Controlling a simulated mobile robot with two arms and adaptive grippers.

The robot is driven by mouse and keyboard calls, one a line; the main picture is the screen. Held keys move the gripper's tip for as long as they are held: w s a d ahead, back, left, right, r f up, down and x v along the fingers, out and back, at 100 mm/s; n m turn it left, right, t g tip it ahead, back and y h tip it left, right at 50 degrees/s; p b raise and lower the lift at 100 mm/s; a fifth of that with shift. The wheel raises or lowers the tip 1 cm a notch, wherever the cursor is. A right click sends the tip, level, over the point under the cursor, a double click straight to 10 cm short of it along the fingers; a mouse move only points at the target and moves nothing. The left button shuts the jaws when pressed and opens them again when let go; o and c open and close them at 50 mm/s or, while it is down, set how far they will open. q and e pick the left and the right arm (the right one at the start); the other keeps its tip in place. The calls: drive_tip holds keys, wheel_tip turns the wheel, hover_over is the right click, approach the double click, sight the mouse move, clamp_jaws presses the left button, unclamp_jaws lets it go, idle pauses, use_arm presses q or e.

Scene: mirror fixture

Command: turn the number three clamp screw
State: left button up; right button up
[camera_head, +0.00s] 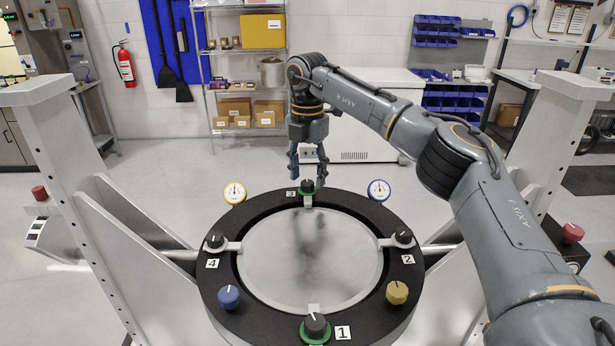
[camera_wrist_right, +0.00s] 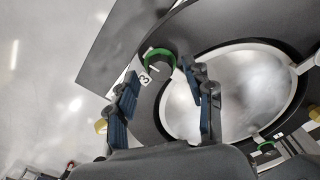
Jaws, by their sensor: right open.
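The number three clamp screw (camera_head: 307,187) is a dark knob with a green ring at the far side of the round black fixture (camera_head: 215,287). Its white "3" label (camera_head: 291,194) is beside it. My right gripper (camera_head: 308,182) is open, pointing down over this screw, with one finger on each side. In the right wrist view, the screw's green ring (camera_wrist_right: 158,52) shows just past and between the open fingertips (camera_wrist_right: 161,70), with the "3" label (camera_wrist_right: 144,79) near the left finger. Whether the fingers touch the knob cannot be told. My left gripper is not in view.
Clamp screws 1 (camera_head: 315,327), 2 (camera_head: 403,236) and 4 (camera_head: 215,240) sit around the grey mirror disc (camera_head: 290,260). A yellow gauge (camera_head: 235,192) and a blue gauge (camera_head: 379,190) flank screw three. Blue (camera_head: 229,296) and yellow (camera_head: 397,292) knobs are in front. White posts stand on both sides.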

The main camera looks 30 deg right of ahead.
sight(307, 182)
wheel_tip(307, 182, up, 11)
drive_tip(key=shift+f, duration=0.15)
idle(0.6)
